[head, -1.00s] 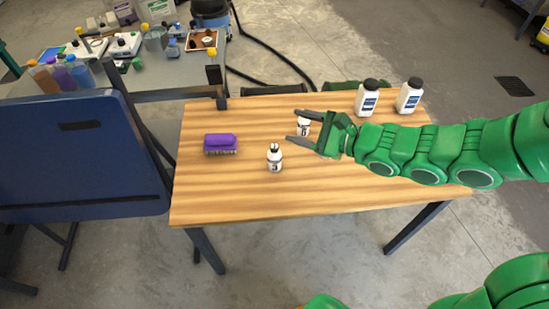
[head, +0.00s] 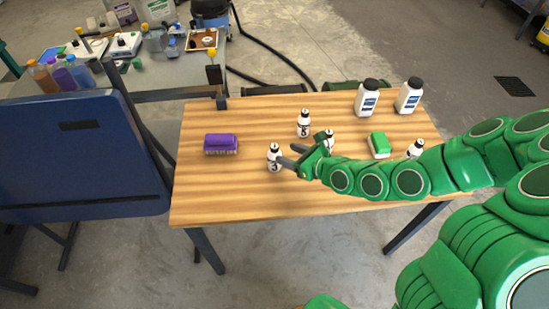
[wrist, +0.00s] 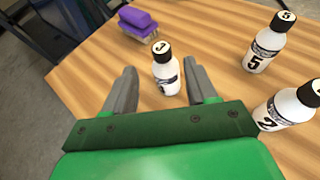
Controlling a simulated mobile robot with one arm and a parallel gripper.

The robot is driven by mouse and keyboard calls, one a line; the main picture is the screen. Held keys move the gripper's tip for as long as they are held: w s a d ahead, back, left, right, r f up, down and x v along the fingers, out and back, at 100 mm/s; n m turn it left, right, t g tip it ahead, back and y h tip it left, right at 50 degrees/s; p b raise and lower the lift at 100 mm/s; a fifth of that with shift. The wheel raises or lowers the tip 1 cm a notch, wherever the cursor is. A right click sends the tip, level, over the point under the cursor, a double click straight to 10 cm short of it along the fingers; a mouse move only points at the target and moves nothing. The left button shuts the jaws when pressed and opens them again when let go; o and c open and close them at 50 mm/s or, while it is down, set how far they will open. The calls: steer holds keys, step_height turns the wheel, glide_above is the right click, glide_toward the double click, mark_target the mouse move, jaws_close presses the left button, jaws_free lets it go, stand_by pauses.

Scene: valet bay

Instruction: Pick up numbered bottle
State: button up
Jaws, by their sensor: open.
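A small white numbered bottle with a black cap (head: 274,159) stands upright on the wooden table; its number looks like 3. It also shows in the wrist view (wrist: 166,72), between my finger tips. My gripper (head: 290,156) is open beside this bottle, with its fingers pointing at it and nothing held. Bottle 5 (head: 304,126) stands behind, and in the wrist view (wrist: 264,47) it is right of the fingers. Bottle 2 (wrist: 289,108) stands close to my gripper's right side; in the head view it is partly hidden (head: 329,141). Another small bottle (head: 415,150) is partly hidden by my arm.
A purple brush (head: 221,143) lies left of the bottles. A green brush (head: 378,145) lies on the right. Two larger white bottles (head: 367,98) (head: 409,96) stand at the back right. The table's (head: 235,195) front left is clear. A blue panel (head: 80,155) stands left.

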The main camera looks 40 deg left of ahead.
mark_target(276, 147)
steer(key=shift+x, duration=0.95)
steer(key=shift+w+a+f, duration=0.1)
steer(key=shift+a, duration=0.6)
steer(key=shift+w+a+f, duration=0.1)
steer(key=shift+a+f, duration=0.05)
steer(key=shift+a, duration=0.6)
steer(key=shift+x, duration=1.15)
jaws_close()
